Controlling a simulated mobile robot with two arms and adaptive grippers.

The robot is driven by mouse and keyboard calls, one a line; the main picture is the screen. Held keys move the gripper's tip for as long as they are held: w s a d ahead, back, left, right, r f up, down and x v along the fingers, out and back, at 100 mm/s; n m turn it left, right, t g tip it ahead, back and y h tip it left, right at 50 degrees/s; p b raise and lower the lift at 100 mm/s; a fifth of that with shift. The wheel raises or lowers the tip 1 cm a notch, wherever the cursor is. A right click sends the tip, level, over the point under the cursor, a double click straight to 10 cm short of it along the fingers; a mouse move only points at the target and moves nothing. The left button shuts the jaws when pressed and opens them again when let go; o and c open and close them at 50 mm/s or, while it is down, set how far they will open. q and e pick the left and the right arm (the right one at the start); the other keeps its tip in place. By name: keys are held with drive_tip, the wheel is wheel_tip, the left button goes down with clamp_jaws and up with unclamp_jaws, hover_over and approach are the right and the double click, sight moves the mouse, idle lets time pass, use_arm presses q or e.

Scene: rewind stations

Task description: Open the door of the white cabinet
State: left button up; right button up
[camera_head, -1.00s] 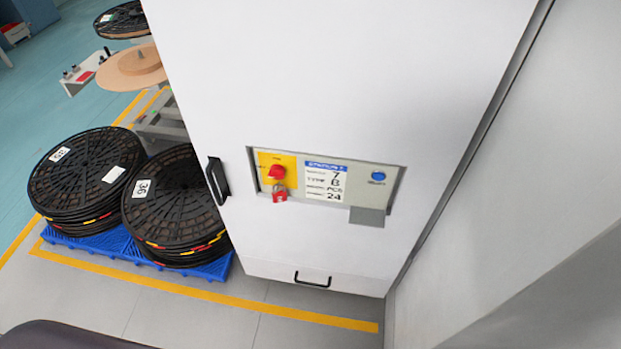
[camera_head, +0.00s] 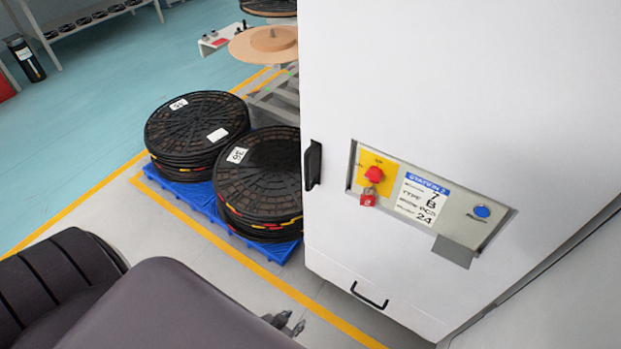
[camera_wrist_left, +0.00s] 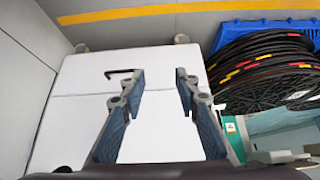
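The white cabinet (camera_head: 440,90) fills the right half of the head view, and its door looks closed. A black vertical handle (camera_head: 313,165) sits on the door's left edge. A lower black handle (camera_head: 369,296) is on the bottom panel. My left gripper (camera_head: 287,323) shows only in part at the bottom, left of and below the cabinet handles, apart from them. In the left wrist view my left gripper (camera_wrist_left: 160,78) is open and empty, with the cabinet (camera_wrist_left: 75,110) and its lower handle (camera_wrist_left: 120,72) beyond, appearing upside down. My right gripper is not in view.
Stacked black reels (camera_head: 265,180) stand on a blue pallet (camera_head: 280,250) left of the cabinet. A control panel (camera_head: 455,215) with a red switch is set into the door. Yellow floor lines (camera_head: 215,240) run past the pallet. Open floor lies at the left.

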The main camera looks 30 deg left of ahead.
use_arm(q)
drive_tip(key=w+a+r+t+b, duration=0.2)
drive_tip(key=w+a+r+t, duration=0.15)
drive_tip(key=w+r, duration=0.65)
drive_tip(key=n+t+y+b, duration=0.2)
drive_tip(key=t+y+b, duration=0.15)
drive_tip(key=t, duration=0.35)
approach(306, 174)
drive_tip(key=w, duration=0.4)
drive_tip(key=shift+h, duration=0.25)
drive_tip(key=shift+w+a, duration=0.3)
drive_tip(key=shift+w, duration=0.8)
drive_tip(key=shift+w+a, duration=0.35)
drive_tip(key=shift+w, duration=0.8)
drive_tip(key=shift+w+a, duration=0.3)
drive_tip(key=shift+w, duration=0.8)
drive_tip(key=shift+c, duration=0.6)
clamp_jaws()
